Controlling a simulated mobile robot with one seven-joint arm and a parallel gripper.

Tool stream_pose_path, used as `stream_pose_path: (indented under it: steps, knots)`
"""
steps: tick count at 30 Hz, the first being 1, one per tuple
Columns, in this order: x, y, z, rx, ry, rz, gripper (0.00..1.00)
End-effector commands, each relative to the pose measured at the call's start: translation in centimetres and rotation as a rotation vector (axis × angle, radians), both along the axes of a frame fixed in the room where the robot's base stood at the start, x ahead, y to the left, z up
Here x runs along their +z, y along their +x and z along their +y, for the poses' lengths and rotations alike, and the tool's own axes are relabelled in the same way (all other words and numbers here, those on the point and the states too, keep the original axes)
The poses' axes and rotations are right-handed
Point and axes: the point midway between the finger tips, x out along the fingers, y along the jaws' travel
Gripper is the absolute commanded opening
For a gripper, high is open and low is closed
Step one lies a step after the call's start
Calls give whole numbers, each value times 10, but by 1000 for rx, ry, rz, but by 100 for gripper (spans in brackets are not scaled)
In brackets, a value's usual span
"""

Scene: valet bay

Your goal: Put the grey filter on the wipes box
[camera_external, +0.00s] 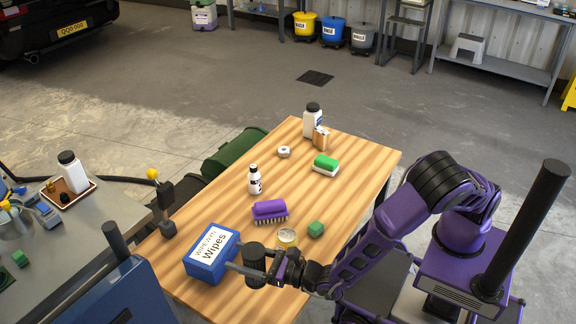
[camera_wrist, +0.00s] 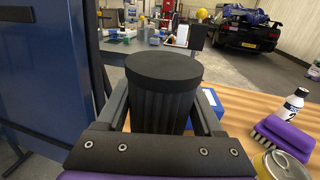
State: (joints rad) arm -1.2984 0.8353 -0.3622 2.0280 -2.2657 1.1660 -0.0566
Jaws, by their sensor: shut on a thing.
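The grey filter (camera_external: 254,258) is a dark ribbed cylinder with a flat, wider top. It stands upright between the fingers of my gripper (camera_external: 250,268), which is shut on it. In the wrist view the filter (camera_wrist: 163,90) fills the middle, with a finger of my gripper (camera_wrist: 163,110) on each side. The wipes box (camera_external: 211,254) is blue with a white "Wipes" label on top, at the table's near left edge. The filter is just right of the box in the external view. The wrist view shows only part of the box (camera_wrist: 208,118) behind the filter.
A sponge (camera_external: 326,164) and another bottle (camera_external: 312,122) are farther back. A blue cabinet (camera_wrist: 35,75) rises at left in the wrist view.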

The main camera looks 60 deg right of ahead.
Motion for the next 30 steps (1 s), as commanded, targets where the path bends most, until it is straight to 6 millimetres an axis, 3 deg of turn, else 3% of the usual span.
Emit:
stream_pose_path:
  steps: [9,15,19,27,30]
  knots:
    - [44,121,-23,-110,12,-2,6]
    - [71,174,-39,-142,3,-4,6]
    - [72,187,-44,-148,-4,-4,6]
    - [26,189,-44,-149,-6,-3,6]
    - [18,189,-44,-149,-3,-5,6]
